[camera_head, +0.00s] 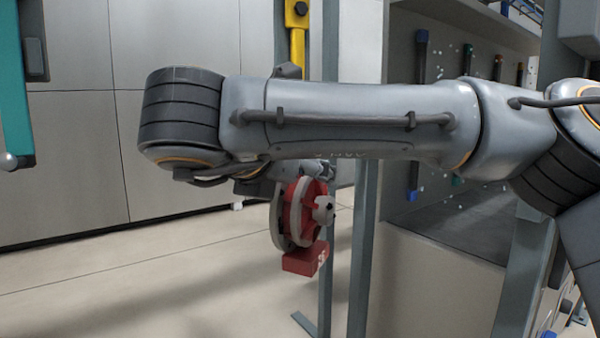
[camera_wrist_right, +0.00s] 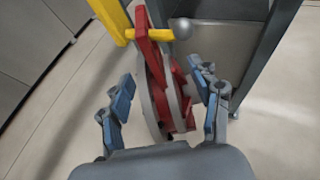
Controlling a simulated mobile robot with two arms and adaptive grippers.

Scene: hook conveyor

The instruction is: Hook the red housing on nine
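The red housing (camera_head: 303,212), with pale round discs and a red block below, is under my right forearm in the head view. The right wrist view shows the housing (camera_wrist_right: 157,85) between the blue-tipped fingers of my right gripper (camera_wrist_right: 166,104). These are spread, with gaps on both sides. A yellow hook (camera_head: 297,45) comes down behind my arm, which hides its lower part. In the wrist view the hook's arm (camera_wrist_right: 130,36) crosses the housing's upper red part and its ball tip shows beyond. I cannot tell whether it bears the housing. No nine is readable. My left gripper is out of view.
A teal hanger (camera_head: 14,90) with a ball tip hangs at the far left. Grey posts (camera_head: 364,240) stand just right of the housing. A grey panel with tools (camera_head: 460,70) is at the right. The floor (camera_head: 170,290) on the left is clear.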

